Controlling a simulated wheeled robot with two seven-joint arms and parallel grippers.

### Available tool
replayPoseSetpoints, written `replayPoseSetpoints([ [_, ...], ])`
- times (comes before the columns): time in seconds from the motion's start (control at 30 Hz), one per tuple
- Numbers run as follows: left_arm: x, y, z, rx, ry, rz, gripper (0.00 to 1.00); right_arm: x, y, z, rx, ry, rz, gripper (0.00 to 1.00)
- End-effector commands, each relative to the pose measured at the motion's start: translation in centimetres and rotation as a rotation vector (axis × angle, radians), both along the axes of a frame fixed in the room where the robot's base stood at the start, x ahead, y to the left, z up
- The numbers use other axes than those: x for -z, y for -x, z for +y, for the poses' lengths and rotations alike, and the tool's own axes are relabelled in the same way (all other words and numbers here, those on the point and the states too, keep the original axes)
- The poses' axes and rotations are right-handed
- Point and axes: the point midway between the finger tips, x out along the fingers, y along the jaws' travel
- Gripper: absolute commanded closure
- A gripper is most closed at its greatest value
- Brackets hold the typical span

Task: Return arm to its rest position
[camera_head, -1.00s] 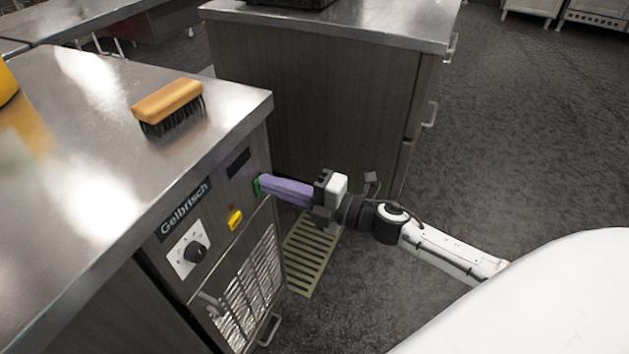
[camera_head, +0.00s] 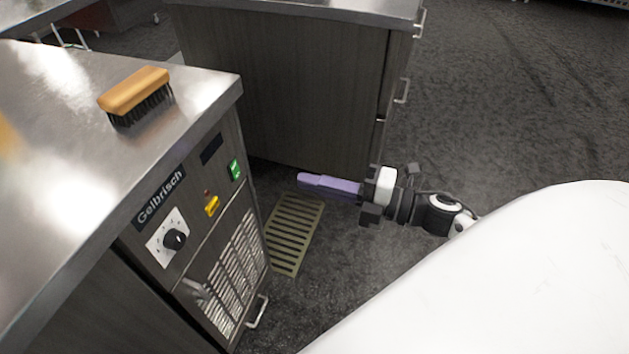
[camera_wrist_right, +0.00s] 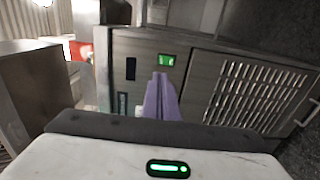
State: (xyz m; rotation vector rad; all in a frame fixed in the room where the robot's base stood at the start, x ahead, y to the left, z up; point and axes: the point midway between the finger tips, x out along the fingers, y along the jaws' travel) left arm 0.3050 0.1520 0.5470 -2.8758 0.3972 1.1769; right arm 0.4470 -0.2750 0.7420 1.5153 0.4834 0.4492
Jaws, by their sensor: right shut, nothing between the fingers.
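My right gripper (camera_head: 331,186) has purple fingers, shut together with nothing between them. It points left toward the Gelbrisch machine (camera_head: 197,240) and is clear of its front panel, over the dark floor. In the right wrist view the purple fingers (camera_wrist_right: 160,99) show in front of the machine's panel. A green switch (camera_head: 235,170) sits on that panel and looks lit; it also shows in the wrist view (camera_wrist_right: 166,60), just above the fingertips. My left gripper is in neither view.
A yellow switch (camera_head: 212,206) and a black dial (camera_head: 174,239) are on the machine's front. A brush (camera_head: 134,92) lies on the steel counter (camera_head: 60,150). A floor grate (camera_head: 293,233) lies below the gripper. Another cabinet (camera_head: 290,85) stands behind. Open floor (camera_head: 500,110) extends to the right.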

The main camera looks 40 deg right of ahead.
Motion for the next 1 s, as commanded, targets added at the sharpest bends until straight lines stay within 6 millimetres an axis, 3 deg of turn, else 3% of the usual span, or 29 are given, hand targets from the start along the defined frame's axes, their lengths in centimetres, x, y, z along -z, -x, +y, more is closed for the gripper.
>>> replayPoseSetpoints([
  [0.43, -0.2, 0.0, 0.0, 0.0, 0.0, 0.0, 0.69, 0.1, 0.0, 0.0, 0.016, -0.019, 0.014, 1.0],
  [0.57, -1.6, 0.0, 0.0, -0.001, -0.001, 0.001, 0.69, 0.9, 0.3, 0.1, 0.138, -0.183, 0.134, 1.0],
  [0.63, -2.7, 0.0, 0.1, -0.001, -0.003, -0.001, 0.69, 2.3, 1.0, 0.4, 0.259, -0.347, 0.265, 1.0],
  [0.73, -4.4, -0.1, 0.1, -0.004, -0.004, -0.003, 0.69, 5.6, 3.3, 1.6, 0.459, -0.62, 0.512, 1.0],
  [0.83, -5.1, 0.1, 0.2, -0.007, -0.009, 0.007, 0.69, 9.3, 6.9, 4.4, 0.641, -0.868, 0.775, 1.0],
  [1.0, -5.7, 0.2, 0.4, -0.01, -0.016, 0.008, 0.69, 12.6, 12.1, 9.3, 0.819, -1.108, 1.082, 1.0],
])
